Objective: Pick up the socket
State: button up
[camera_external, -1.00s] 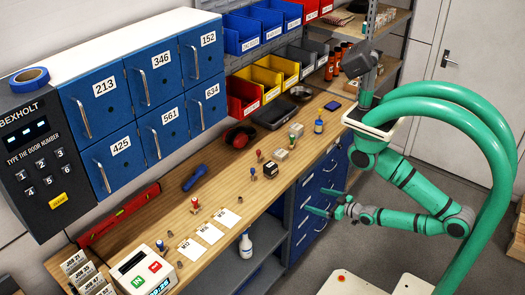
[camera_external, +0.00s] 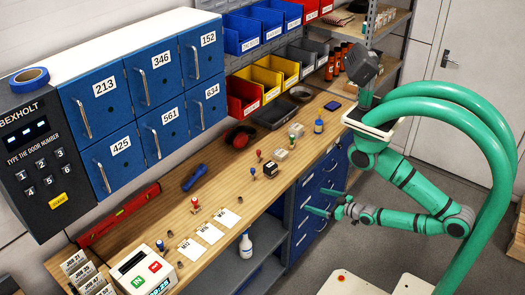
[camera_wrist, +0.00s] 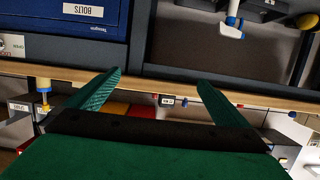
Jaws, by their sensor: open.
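Several small dark pieces lie on the wooden workbench (camera_external: 140,237) in the external view. One small dark piece (camera_external: 203,211) lies near the red-topped stamp, and another (camera_external: 239,199) lies near the white cards. They may be sockets, but they are too small to tell for sure. My gripper (camera_external: 325,201) is open and empty, out in front of the blue drawers and below the bench top. In the wrist view its two green fingers (camera_wrist: 158,80) are spread apart with nothing between them. No socket can be made out in the wrist view, which looks upside down towards the bench edge.
Blue drawers (camera_external: 305,215) and a lower shelf with a white spray bottle (camera_external: 246,248) are under the bench. On top are several stamps, white cards (camera_external: 209,233), red earmuffs (camera_external: 240,136) and a blue-handled tool (camera_external: 194,177). Blue numbered lockers (camera_external: 110,95) stand behind.

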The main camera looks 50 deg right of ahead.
jog(key=shift+c, duration=0.3)
jog(key=c, duration=1.6)
jog(key=shift+w+a, duration=0.1)
